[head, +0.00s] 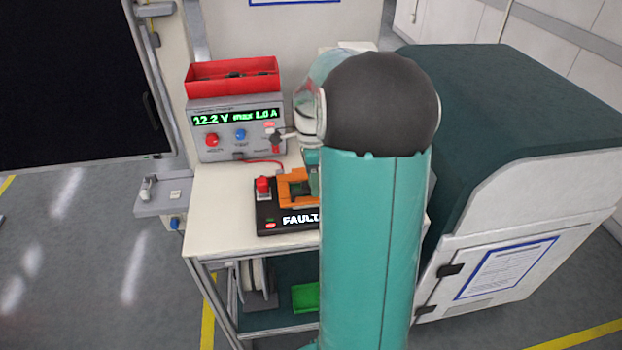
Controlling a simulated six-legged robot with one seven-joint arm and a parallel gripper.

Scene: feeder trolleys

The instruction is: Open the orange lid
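The orange lid (291,189) is on a black box (268,222) on the trolley top, left of my teal arm. It looks like an orange frame or bracket, and my arm hides its right part. The box has a red button on its left and the lettering "FAULT", cut off by my arm. Whether the lid is shut or raised is unclear. My forearm and its black joint stand in front of the box. Only slivers of my wrist show near the lid's right side. My gripper's fingertips are not clearly visible, nor is any contact with the lid.
A power supply (220,118) with a green display stands behind the box, with a red tray (232,78) on top. A red cable lies near it. A large teal and white cabinet (500,240) stands close on the right. Floor on the left is clear.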

